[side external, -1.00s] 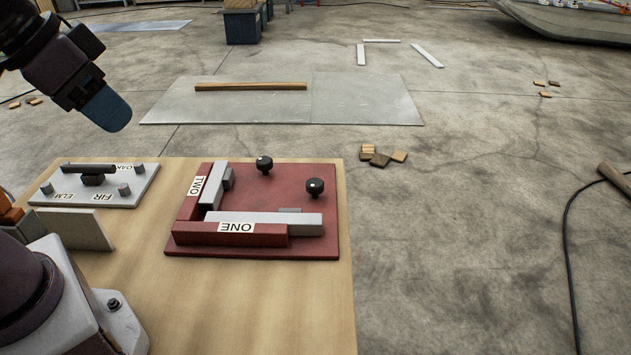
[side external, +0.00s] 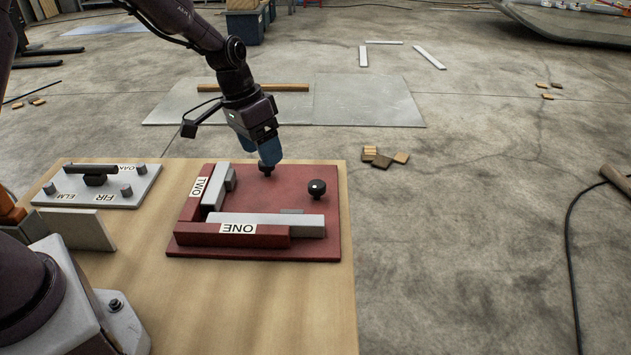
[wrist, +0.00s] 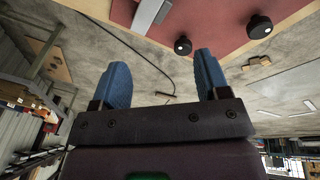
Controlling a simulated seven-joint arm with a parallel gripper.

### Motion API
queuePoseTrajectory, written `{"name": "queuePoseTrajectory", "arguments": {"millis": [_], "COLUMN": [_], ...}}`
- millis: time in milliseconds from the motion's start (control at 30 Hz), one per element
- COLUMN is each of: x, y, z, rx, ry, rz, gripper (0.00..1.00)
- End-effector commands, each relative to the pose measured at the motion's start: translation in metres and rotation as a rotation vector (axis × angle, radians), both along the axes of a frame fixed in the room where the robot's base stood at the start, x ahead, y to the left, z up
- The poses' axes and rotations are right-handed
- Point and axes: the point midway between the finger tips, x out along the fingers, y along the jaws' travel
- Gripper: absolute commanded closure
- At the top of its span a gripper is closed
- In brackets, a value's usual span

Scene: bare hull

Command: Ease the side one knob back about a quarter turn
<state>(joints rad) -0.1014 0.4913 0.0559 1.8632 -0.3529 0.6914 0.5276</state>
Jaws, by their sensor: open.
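A dark red fixture (side external: 275,200) lies on the wooden table with two pale grey bars. The bar in front (side external: 270,219) sits along the wall labelled ONE; the other (side external: 217,187) sits beside the wall labelled TWO. Two round black knobs stand on the plate: a far one (side external: 267,170) and a nearer, right-hand one (side external: 317,188). My gripper (side external: 271,162) appears just above the far knob in the side view, partly covering it. The wrist view shows open blue fingers (wrist: 162,70) with both knobs (wrist: 183,46) (wrist: 260,27) beyond the fingertips, neither gripped.
A pale plate (side external: 110,195) with pegs, a dark handle and labels OAK, FIR and ELM lies on the table's left, behind a grey upright block (side external: 80,228). The table front is clear. Wood scraps (side external: 382,157) lie on the floor beyond the table's right edge.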

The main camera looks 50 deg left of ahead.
Motion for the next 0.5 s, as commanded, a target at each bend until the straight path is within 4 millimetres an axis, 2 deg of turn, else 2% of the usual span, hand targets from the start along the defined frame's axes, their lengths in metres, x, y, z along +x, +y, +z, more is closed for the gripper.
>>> {"name": "queuePoseTrajectory", "arguments": {"millis": [33,167,300,500], "x": [0.014,0.051,0.083,0.087], "y": [0.004,0.012,0.016,0.015], "z": [-0.017,-0.043,-0.029,-0.032], "rx": [-0.001,0.015,0.057,0.086], "ry": [-0.011,-0.094,-0.226,-0.257], "rz": [-0.024,-0.117,-0.223,-0.305], "gripper": [0.31,0.31,0.31,0.31]}}
